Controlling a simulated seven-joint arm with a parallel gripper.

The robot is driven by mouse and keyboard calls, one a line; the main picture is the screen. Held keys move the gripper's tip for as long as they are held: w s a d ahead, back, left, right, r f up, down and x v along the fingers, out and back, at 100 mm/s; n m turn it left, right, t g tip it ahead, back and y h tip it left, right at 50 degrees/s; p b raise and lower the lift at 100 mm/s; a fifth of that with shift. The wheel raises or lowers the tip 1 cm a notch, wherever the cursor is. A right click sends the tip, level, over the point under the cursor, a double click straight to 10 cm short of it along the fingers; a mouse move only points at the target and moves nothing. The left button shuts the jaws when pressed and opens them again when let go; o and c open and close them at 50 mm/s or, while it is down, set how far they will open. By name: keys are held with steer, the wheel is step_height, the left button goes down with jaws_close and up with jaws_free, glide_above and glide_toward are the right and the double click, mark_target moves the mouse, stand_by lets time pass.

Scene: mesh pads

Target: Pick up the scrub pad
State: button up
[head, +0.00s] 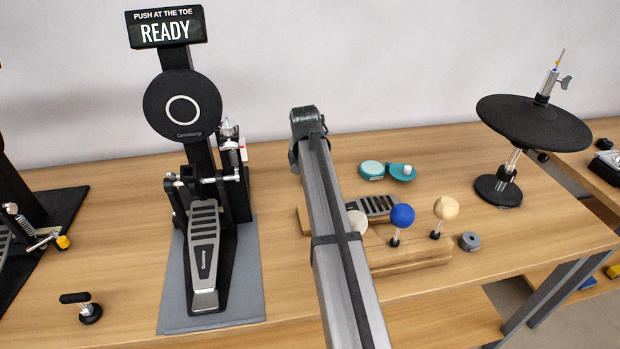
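No object can be surely told as the scrub pad at this size. A round teal puck with a paler top (372,170) lies flat on the table, right of my arm. Touching or very near its right side is a darker teal round piece with a small white knob (403,172). My grey arm link crosses the middle of the view and ends in a dark joint, left of the teal pieces. I see no gripper fingers; my gripper does not show.
A grey ring (469,241) lies nearby. A pedal (205,255) stands left, a black cymbal stand (534,122) right. Table behind the teal pieces is clear.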

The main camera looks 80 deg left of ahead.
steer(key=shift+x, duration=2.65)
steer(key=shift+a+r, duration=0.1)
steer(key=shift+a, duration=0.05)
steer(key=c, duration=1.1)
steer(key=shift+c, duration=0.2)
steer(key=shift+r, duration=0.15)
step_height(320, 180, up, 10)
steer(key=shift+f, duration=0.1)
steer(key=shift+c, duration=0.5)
